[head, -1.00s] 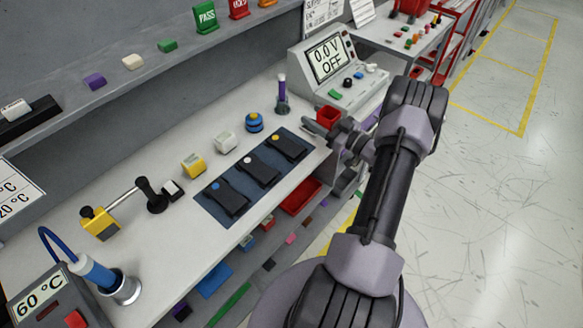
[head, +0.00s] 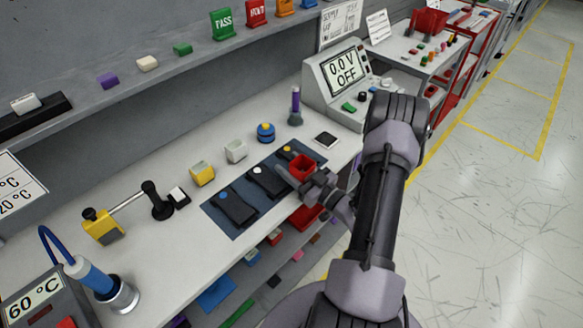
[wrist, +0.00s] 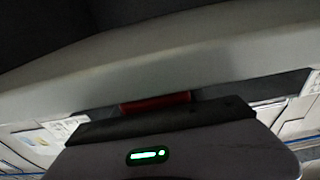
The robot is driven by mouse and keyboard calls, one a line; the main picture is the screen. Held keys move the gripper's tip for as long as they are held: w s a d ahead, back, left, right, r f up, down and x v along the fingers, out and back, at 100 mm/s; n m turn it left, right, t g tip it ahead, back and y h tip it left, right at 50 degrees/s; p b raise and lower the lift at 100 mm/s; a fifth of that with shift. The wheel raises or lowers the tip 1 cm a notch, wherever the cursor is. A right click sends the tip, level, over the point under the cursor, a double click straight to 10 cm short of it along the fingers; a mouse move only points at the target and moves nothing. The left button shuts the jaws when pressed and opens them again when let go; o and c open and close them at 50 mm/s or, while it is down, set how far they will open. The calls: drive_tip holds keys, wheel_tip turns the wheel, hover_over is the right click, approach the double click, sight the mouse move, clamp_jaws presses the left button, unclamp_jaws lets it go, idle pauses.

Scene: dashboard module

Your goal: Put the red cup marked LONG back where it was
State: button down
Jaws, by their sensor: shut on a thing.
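A small red cup (head: 302,167) is between the fingers of my gripper (head: 296,178) in the head view, held over the right end of the dark blue mat (head: 234,229). No marking on it can be read. It covers part of a black module with an orange dot (head: 287,150). I cannot tell the cup's height above the mat. In the wrist view a dim red strip (wrist: 155,104) shows beyond the dark gripper body; it may be the cup. The fingertips do not show clearly there.
Two more black modules lie on the mat, with a blue dot (head: 237,207) and a white dot (head: 268,181). A dark square pad (head: 327,141) lies bare near the meter (head: 339,85). A purple-topped tool (head: 295,106) stands upright. A yellow block (head: 202,174) and a white block (head: 236,151) stand behind the mat.

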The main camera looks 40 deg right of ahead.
drive_tip(key=shift+f+b, duration=0.2)
drive_tip(key=shift+b, duration=0.1)
drive_tip(key=c, duration=0.6)
unclamp_jaws()
drive_tip(key=shift+r, duration=0.1)
